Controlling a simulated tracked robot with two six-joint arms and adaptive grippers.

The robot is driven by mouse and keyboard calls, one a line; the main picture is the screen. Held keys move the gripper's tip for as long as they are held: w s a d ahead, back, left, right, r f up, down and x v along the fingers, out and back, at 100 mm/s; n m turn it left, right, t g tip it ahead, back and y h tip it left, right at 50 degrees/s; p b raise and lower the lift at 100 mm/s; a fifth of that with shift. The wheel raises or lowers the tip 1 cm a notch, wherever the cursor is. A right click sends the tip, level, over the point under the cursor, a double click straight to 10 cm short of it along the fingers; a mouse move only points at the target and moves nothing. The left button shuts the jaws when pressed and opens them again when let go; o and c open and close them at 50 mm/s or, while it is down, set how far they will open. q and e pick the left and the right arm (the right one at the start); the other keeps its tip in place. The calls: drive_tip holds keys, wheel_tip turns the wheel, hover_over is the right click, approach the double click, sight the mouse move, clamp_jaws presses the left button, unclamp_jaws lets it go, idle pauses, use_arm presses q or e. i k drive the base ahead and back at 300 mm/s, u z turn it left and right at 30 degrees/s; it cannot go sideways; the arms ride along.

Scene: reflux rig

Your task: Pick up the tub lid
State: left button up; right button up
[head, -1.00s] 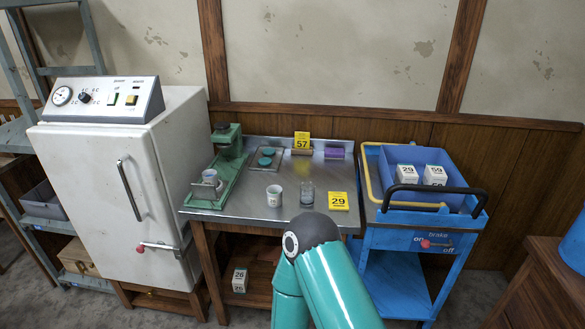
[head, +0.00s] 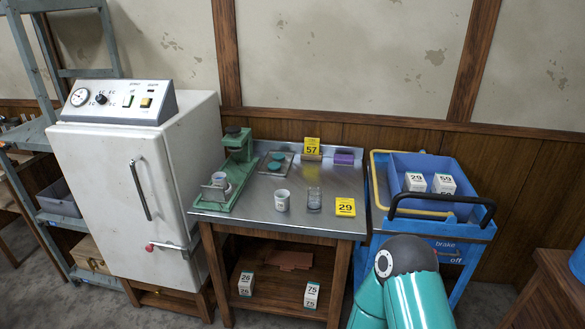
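Two teal round discs that look like lids, one at the back (head: 278,155) and one in front (head: 273,166), lie on a small grey tray (head: 264,163) on the metal table. I cannot tell which is the tub lid. A white tub (head: 282,201) with small dark print stands upright in front of them. Another white tub (head: 220,181) sits in the green press (head: 239,150) at the table's left. Neither of my grippers is in view; only a teal link of my arm shows at the bottom right, well away from the lids.
The metal table (head: 255,216) also carries a glass beaker (head: 314,199), yellow cards (head: 345,207) and a purple block (head: 344,157). A white oven (head: 130,190) stands left. A blue cart (head: 470,236) with boxes in a bin stands right. Boxes sit on the lower shelf.

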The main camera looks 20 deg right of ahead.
sight(273, 166)
drive_tip(key=i, duration=1)
drive_tip(key=z, duration=0.05)
